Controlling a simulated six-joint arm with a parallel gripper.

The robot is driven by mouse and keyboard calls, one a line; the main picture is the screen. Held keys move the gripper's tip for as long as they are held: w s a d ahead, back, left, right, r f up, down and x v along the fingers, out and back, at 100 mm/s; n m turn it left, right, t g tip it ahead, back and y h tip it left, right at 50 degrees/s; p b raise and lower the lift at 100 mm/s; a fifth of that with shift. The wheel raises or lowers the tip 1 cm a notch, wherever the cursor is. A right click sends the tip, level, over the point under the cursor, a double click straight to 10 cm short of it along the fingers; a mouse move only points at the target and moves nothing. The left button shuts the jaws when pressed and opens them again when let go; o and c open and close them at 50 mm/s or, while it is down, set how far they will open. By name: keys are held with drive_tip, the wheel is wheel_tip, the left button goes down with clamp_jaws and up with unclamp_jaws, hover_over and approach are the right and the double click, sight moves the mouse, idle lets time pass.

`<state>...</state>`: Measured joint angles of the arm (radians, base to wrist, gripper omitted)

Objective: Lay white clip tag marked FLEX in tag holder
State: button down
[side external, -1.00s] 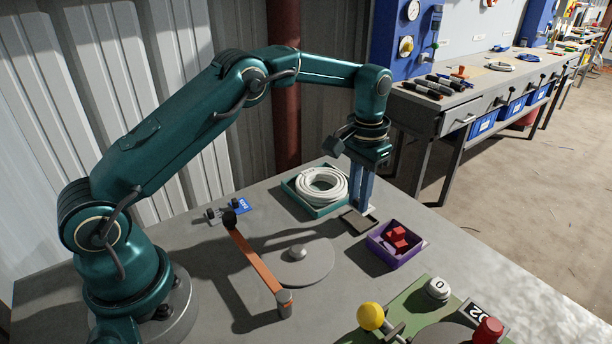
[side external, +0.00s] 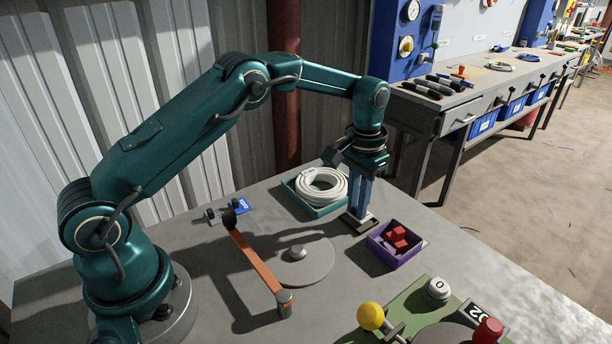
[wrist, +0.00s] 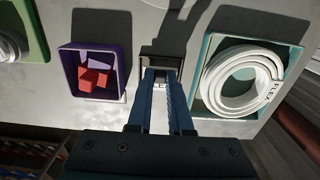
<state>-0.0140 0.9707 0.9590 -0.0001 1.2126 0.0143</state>
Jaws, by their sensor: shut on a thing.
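My gripper (side external: 359,215) points straight down at the small dark tag holder (side external: 348,221), with its blue fingertips low at the holder. In the wrist view the fingers (wrist: 160,77) are shut on a small pale piece, the white clip tag (wrist: 160,84). Most of the tag is hidden between the fingers, and its marking cannot be read. The holder also shows in the wrist view (wrist: 163,52), just beyond the fingertips. Whether the tag touches the holder's floor cannot be told.
A teal tray (side external: 288,184) with a white cable coil (side external: 322,186), marked FLEX in the wrist view, stands behind the holder. A purple bin (side external: 391,263) with red pieces stands in front. An orange bar (side external: 255,262) and a round disc (side external: 312,265) lie toward my base.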

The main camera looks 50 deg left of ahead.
drive_tip(key=shift+f, duration=0.6)
idle(0.3)
drive_tip(key=c, duration=0.8)
unclamp_jaws()
drive_tip(key=shift+o, duration=0.2)
drive_tip(key=shift+r, duration=0.1)
drive_tip(key=shift+r, duration=3.4)
